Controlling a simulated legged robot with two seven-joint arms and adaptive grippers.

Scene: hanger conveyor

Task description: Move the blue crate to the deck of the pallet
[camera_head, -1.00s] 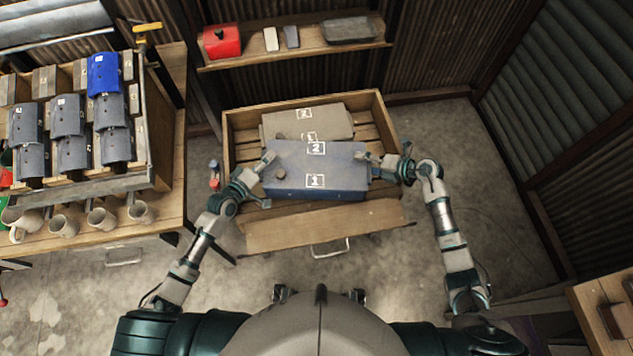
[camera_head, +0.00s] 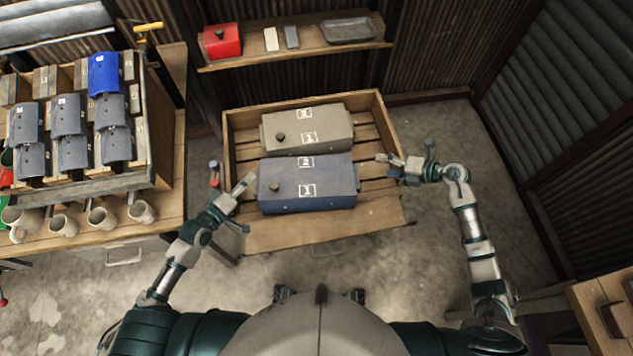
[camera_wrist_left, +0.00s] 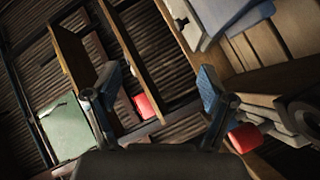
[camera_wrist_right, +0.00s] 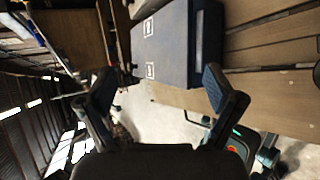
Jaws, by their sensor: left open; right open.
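The blue crate (camera_head: 320,197), a blue-grey lidded box with number labels and a round knob, rests on the slatted deck of the wooden pallet (camera_head: 376,187), in front of a beige box. My left gripper (camera_head: 245,205) is open and empty just left of the crate, apart from it. My right gripper (camera_head: 395,166) is open and empty to the right of the crate, with a gap between. The crate also shows in the right wrist view (camera_wrist_right: 177,45), beyond the open fingers (camera_wrist_right: 160,80). The left wrist view shows open fingers (camera_wrist_left: 158,85) with nothing between them.
The beige box (camera_head: 330,130) stands on the deck behind the crate, inside the raised wooden sides. A bench with mugs (camera_head: 103,218) and a rack of grey and blue pieces (camera_head: 68,120) is at left. A shelf (camera_head: 292,54) hangs behind.

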